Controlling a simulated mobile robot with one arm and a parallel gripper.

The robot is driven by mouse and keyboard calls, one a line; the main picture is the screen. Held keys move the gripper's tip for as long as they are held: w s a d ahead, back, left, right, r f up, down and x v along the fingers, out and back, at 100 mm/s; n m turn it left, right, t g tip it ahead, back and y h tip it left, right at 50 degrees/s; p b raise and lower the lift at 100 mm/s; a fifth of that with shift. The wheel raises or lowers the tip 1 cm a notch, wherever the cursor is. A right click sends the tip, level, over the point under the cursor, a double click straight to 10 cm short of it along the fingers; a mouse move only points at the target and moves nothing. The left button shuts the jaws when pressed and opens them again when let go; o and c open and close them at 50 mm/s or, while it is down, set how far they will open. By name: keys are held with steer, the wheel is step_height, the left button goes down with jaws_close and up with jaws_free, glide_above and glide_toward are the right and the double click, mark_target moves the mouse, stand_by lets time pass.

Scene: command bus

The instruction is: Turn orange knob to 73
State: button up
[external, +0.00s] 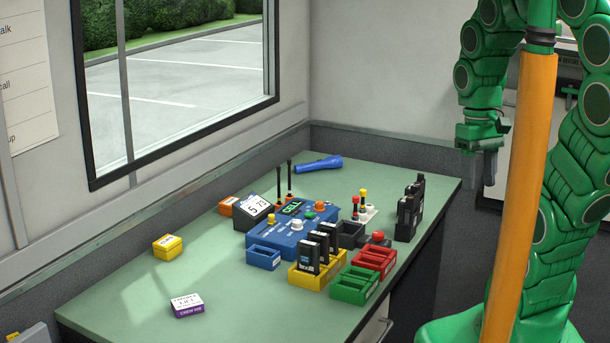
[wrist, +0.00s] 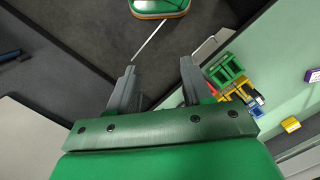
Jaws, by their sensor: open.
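The orange knob (external: 319,205) sits on top of a blue console (external: 300,226), near its back right, in the external view. A small screen with green characters (external: 292,207) is to its left on the console. A tilted dark display with a white card (external: 254,208) stands at the console's left and appears to read 5 and 73. My gripper (external: 489,178) hangs in the air to the right of the table, well apart from the knob. In the wrist view my gripper (wrist: 158,72) is open and empty, over the floor. The knob cannot be made out there.
The green table (external: 150,290) also holds a yellow rack with black radios (external: 305,273), red bins (external: 374,264), a green bin (external: 355,285), black radios (external: 409,210) and a blue flashlight (external: 319,164). A window wall borders the left.

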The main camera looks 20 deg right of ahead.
steer(key=w+a+n, duration=0.3)
steer(key=w+n, duration=0.2)
steer(key=w, duration=1)
steer(key=n+t, duration=0.2)
steer(key=n, duration=0.9)
glide_toward(319, 203)
steer(key=shift+d, duration=0.3)
steer(key=shift+w+a+f, duration=0.25)
steer(key=shift+w+f, duration=0.05)
steer(key=shift+f, duration=0.15)
step_height(319, 203, down, 7)
steer(key=shift+f, duration=0.25)
jaws_close()
